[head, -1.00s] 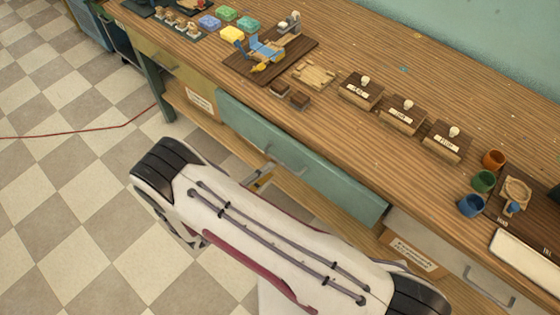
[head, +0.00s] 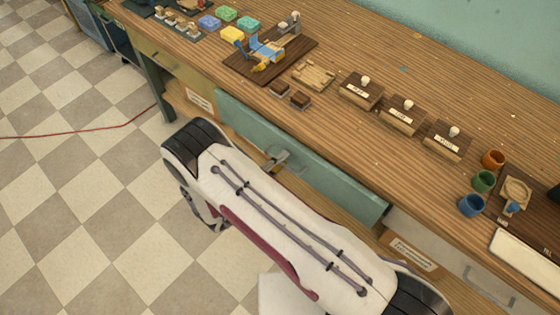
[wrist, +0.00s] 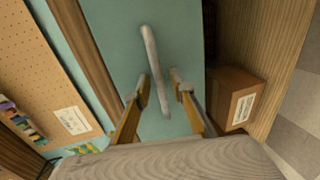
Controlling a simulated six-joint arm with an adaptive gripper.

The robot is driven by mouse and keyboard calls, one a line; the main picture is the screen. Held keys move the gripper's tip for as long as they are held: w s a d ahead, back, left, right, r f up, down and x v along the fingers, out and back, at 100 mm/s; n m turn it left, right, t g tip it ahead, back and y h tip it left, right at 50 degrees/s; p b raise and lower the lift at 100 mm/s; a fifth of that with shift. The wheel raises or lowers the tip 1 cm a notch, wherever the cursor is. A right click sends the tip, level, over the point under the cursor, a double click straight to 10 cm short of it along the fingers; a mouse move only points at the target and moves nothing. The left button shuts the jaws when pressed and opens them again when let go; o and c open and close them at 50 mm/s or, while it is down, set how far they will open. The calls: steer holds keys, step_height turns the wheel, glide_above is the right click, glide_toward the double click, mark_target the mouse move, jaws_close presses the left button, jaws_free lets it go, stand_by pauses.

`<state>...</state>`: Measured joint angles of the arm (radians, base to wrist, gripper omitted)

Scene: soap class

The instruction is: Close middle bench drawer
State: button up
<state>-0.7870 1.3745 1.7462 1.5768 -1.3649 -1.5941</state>
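The middle bench drawer has a teal front (head: 335,180) just under the worktop's front edge in the head view. In that view I cannot tell whether a small gap is left behind it. The teal front also fills the upper middle of the wrist view (wrist: 110,35). Its pale bar handle (wrist: 150,50) stands out from the front there. My gripper (wrist: 160,86) is open, with one finger on each side of the lower handle and visible space between. In the head view my gripper (head: 278,160) is at the handle, partly hidden by my arm.
The wooden worktop (head: 440,90) holds labelled blocks, coloured cups, soaps and a dark board. A grey drawer (head: 470,280) is at the right. A cardboard box (wrist: 235,95) sits beside the teal front in the wrist view. Checkered floor (head: 80,220) lies open at left.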

mark_target(290, 152)
jaws_close()
steer(key=shift+d, duration=0.1)
steer(key=shift+r+x, duration=0.25)
steer(key=shift+x, duration=0.8)
steer(key=shift+r+x, duration=0.2)
steer(key=shift+x, duration=0.9)
steer(key=shift+w, duration=0.15)
jaws_free()
